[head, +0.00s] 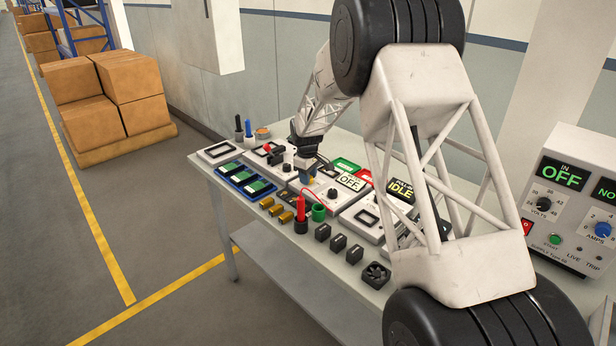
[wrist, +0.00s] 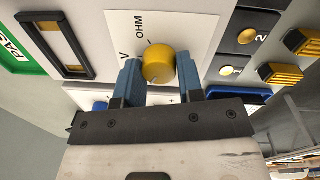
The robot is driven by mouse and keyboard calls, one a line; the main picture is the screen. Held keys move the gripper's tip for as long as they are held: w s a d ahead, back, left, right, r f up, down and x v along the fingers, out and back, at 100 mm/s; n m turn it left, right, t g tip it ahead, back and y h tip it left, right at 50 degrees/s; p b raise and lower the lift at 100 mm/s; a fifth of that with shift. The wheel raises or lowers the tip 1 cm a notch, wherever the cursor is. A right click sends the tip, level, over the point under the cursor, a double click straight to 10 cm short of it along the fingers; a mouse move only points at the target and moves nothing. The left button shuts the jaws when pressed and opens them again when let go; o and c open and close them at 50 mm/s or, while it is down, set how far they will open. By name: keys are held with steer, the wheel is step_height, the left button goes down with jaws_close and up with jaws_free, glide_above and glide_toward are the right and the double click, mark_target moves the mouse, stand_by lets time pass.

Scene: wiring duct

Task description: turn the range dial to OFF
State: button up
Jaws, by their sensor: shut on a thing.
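The range dial is a round yellow knob (wrist: 158,66) on a white panel (wrist: 200,30) in the wrist view. The letters OHM and V are printed beside it. No OFF mark on the dial's scale is visible there. My gripper (wrist: 160,78) has its blue fingers on either side of the knob and is shut on it. A small mark shows near the knob's lower edge, but I cannot tell where its pointer aims. In the head view my gripper (head: 308,178) is down at the meter panel, mostly hiding the knob.
A red probe (head: 301,208) stands upright in front of the panel, beside a green ring (head: 319,213). Brass cylinders (head: 286,217) and several black blocks (head: 338,243) line the table's front. A power supply (head: 560,205) stands at the right. Other panels crowd both sides.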

steer(key=o, duration=0.9)
steer(key=shift+r, duration=0.15)
steer(key=shift+s+a+r, duration=0.1)
steer(key=shift+r, duration=1.8)
steer(key=shift+s+r, duration=0.1)
steer(key=shift+r, duration=1.8)
steer(key=shift+s+r, duration=0.15)
steer(key=shift+r, duration=0.1)
steer(key=s+d+r+m, duration=0.2)
steer(key=s+d+r, duration=0.3)
steer(key=s, duration=0.4)
steer(key=s+d+r+m+t, duration=0.1)
steer(key=s+d+r+m, duration=0.1)
steer(key=s+d+r, duration=0.35)
steer(key=s+d+r+m, duration=0.1)
steer(key=s+d+r, duration=0.1)
steer(key=s+r, duration=0.65)
steer(key=s+d+f+m, duration=0.1)
steer(key=s+d+m, duration=0.1)
steer(key=s, duration=1)
steer(key=s+d+f+m, duration=0.2)
steer(key=s+d, duration=0.1)
steer(key=s, duration=0.9)
steer(key=s+d+f+m+t, duration=0.1)
steer(key=s+d+m, duration=0.1)
steer(key=s, duration=1.1)
steer(key=shift+d+f+m, duration=0.3)
steer(key=shift+d, duration=0.1)
